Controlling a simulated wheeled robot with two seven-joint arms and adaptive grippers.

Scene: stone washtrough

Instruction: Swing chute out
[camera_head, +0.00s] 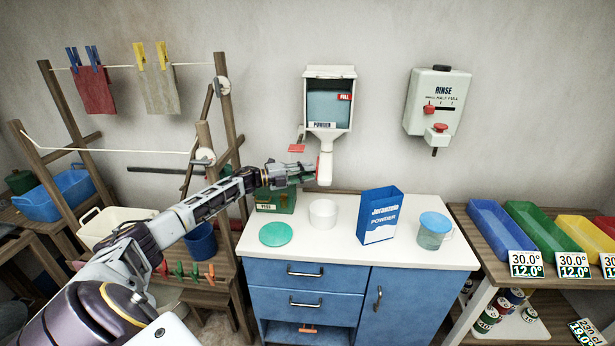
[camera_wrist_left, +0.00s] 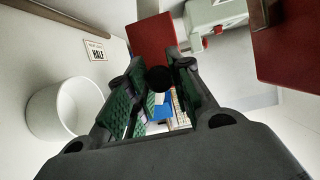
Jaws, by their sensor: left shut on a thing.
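The powder dispenser (camera_head: 329,102) hangs on the wall, with a red FULL label on its window. Its white chute (camera_head: 325,165) hangs below the hopper and has a red edge on its left side. My left gripper (camera_head: 312,172) reaches in from the left and meets the chute at that red edge. In the left wrist view the green-padded fingers (camera_wrist_left: 160,95) close around a small dark round knob (camera_wrist_left: 160,79), with a red plate (camera_wrist_left: 152,42) behind it. The fingers partly hide the grasp. My right gripper is not in view.
A red paddle (camera_head: 297,148) sits left of the chute. A rinse dispenser (camera_head: 437,103) hangs to the right.

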